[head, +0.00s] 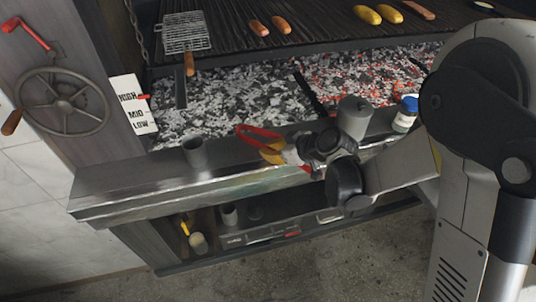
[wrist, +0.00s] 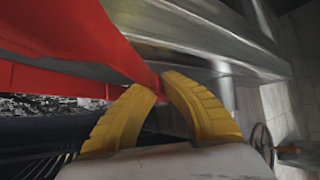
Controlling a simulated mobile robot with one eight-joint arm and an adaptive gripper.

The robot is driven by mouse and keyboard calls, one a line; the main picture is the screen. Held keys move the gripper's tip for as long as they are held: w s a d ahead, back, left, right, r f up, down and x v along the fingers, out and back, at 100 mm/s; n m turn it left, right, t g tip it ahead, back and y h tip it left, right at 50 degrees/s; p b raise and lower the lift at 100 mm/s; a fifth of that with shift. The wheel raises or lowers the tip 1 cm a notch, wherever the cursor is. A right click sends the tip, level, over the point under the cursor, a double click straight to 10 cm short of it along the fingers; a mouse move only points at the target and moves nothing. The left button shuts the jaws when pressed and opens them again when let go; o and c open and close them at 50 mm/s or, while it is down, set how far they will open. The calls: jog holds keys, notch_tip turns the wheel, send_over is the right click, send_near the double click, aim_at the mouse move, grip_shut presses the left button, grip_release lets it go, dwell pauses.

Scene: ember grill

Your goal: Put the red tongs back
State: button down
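The red tongs (head: 252,131) are above the grill's steel front ledge, at the centre of the head view. They fill the upper left of the wrist view (wrist: 85,42). My gripper (head: 268,150) has yellow fingers, and their tips come together on the red tongs in the wrist view (wrist: 162,84). It looks shut on the tongs. Part of the tongs is hidden behind the fingers. I cannot tell whether the tongs touch the ledge.
The steel ledge (head: 130,190) carries a grey cup (head: 194,154), a grey canister (head: 353,118) and a blue-lidded jar (head: 406,114). Embers (head: 225,108) lie behind it. A grill basket (head: 185,33) and sausages rest on the grate. A crank wheel (head: 62,101) is at left. A shelf below holds small items.

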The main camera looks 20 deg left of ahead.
jog(key=shift+f, duration=0.15)
jog(key=shift+f+b, duration=0.55)
jog(key=shift+f, duration=0.1)
jog(key=c, duration=1.6)
grip_release()
jog(key=shift+d, duration=0.1)
jog(key=shift+s, duration=0.1)
